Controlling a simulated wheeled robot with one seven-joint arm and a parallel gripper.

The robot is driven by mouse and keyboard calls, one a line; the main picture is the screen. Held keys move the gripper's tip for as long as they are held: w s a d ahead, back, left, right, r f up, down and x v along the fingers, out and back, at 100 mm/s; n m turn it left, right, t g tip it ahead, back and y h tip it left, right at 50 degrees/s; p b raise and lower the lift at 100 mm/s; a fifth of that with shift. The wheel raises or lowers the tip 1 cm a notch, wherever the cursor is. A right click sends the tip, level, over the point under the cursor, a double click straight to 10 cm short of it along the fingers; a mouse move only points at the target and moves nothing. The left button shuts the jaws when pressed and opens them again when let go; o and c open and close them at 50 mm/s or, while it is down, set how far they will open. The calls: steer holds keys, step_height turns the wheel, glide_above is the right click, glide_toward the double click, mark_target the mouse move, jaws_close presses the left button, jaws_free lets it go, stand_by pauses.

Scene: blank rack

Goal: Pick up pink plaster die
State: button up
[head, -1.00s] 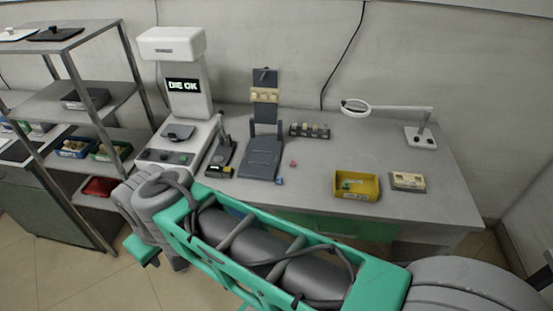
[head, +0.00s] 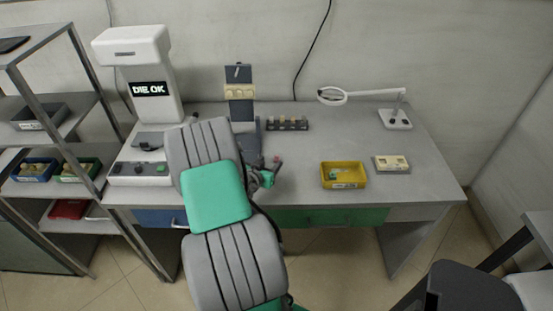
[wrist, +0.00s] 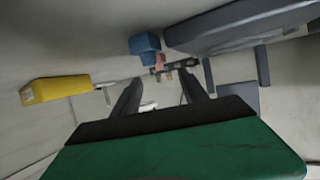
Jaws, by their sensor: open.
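The small pink plaster die (head: 277,159) lies on the grey workbench, right of the dark grey fixture. It also shows in the wrist view (wrist: 160,62), partly behind a blue block (wrist: 145,45). My gripper (head: 267,179) is at the bench's front side, close to the pink die on its near side. In the wrist view its two dark fingers (wrist: 160,88) are apart with no die between them, and the pink die is beyond their tips. The blue block is hidden behind my gripper in the head view.
The dark fixture (wrist: 240,25) stands close to the dice. A dark rack of small pieces (head: 288,124) is behind. A yellow bin (head: 343,184), a pale box (head: 391,163) and a magnifier lamp (head: 394,119) are on the right. Bench surface between them is clear.

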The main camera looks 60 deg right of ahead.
mark_target(276, 157)
steer(key=p+x, duration=0.1)
steer(key=x, duration=0.5)
steer(key=shift+d+f+p, duration=0.1)
steer(key=shift+d+p, duration=0.05)
steer(key=shift+p, duration=0.15)
steer(key=shift+c, duration=0.2)
jaws_close()
